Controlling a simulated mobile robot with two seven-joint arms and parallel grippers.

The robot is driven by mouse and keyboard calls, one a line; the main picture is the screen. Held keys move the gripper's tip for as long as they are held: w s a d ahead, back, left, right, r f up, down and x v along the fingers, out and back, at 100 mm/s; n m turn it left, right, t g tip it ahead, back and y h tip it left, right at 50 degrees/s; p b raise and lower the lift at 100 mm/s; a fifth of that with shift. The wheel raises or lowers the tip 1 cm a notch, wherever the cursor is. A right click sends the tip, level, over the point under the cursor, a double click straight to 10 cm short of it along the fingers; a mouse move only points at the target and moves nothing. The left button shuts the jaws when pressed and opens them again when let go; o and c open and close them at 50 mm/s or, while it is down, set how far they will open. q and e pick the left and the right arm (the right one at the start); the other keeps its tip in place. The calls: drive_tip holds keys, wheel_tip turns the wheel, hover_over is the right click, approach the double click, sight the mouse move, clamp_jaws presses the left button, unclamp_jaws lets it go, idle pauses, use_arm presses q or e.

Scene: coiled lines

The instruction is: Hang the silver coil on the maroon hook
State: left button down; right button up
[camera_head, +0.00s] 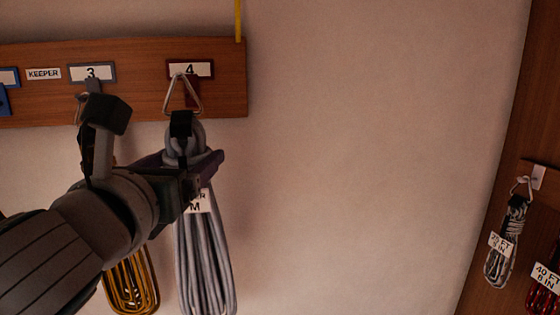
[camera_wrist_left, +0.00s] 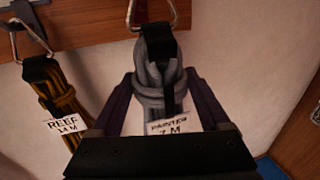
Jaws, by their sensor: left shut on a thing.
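The silver coil (camera_head: 207,260) hangs upright below the number 4 place on the wooden board, with a black strap and a triangular metal ring (camera_head: 183,95) at its top. My left gripper (camera_head: 190,162) is shut on the coil's upper wraps; the wrist view shows its dark fingers on both sides of the silver coil (camera_wrist_left: 157,78). The maroon hook (camera_head: 192,93) is on the board behind the ring. The ring overlaps the hook in the head view; I cannot tell whether it is seated on it. My right gripper is not in view.
A yellow-brown coil (camera_head: 132,285) hangs to the left, under number 3, partly behind my left arm; its tag shows in the wrist view. A grey patterned coil (camera_head: 508,240) and a red coil (camera_head: 543,290) hang far right. The wall between is bare.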

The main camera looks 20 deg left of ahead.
use_arm(q)
drive_tip(key=shift+w+a+f+b, duration=0.2)
drive_tip(key=shift+w+a+b, duration=0.25)
drive_tip(key=shift+w, duration=0.4)
drive_tip(key=shift+w+a+f+b, duration=0.25)
drive_tip(key=shift+w+a, duration=0.3)
drive_tip(key=shift+w, duration=0.25)
drive_tip(key=shift+w+a+f+b, duration=0.25)
drive_tip(key=shift+w+a, duration=0.25)
drive_tip(key=shift+w, duration=0.35)
